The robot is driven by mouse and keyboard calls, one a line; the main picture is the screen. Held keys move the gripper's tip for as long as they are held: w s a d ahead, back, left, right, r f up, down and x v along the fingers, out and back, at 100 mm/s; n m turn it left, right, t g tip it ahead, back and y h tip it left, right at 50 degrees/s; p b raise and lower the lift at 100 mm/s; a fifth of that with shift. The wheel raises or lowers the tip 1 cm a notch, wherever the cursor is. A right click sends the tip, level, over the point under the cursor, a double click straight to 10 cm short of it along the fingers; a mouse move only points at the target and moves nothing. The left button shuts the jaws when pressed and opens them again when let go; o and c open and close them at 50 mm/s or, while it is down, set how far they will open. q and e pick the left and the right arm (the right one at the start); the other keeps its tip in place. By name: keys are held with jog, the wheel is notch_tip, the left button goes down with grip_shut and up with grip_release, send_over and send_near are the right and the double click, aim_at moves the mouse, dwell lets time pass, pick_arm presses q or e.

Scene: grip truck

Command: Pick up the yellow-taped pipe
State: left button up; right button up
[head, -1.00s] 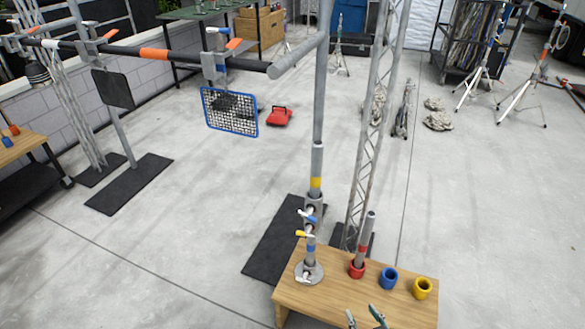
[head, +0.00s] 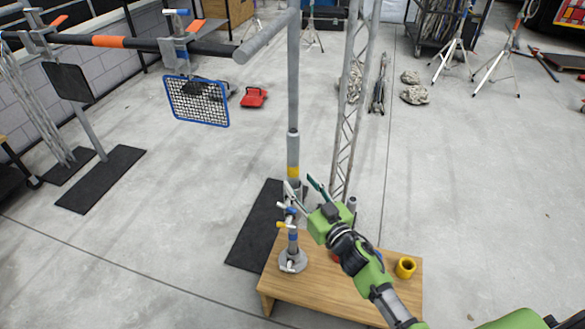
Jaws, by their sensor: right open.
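The yellow-taped pipe (head: 293,148) stands upright in the head view, grey with a yellow band. Its lower end, near a clamp with blue and yellow handles, is partly hidden by my right gripper. My right gripper (head: 298,182) is green and open, above the wooden table. Its two fingertips appear either side of the pipe's lower part, just below the yellow band. I cannot tell whether they touch it or how far apart they are in depth. My left gripper is not in view.
A wooden table (head: 290,288) holds a blue-taped pipe in a round base (head: 293,262) and a yellow cup (head: 405,267). A red cup is mostly hidden behind my right arm. A lattice truss (head: 352,100) stands close to the right. A tall grey post rises above the pipe.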

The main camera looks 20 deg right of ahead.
aim_at(296, 178)
jog(key=shift+w+a+f, duration=0.1)
jog(key=shift+w+a, duration=0.15)
jog(key=shift+w, duration=1.15)
jog(key=shift+w+a+f, duration=0.1)
jog(key=shift+w+a, duration=0.1)
jog(key=shift+w, duration=1.15)
jog(key=shift+r, duration=0.1)
grip_shut()
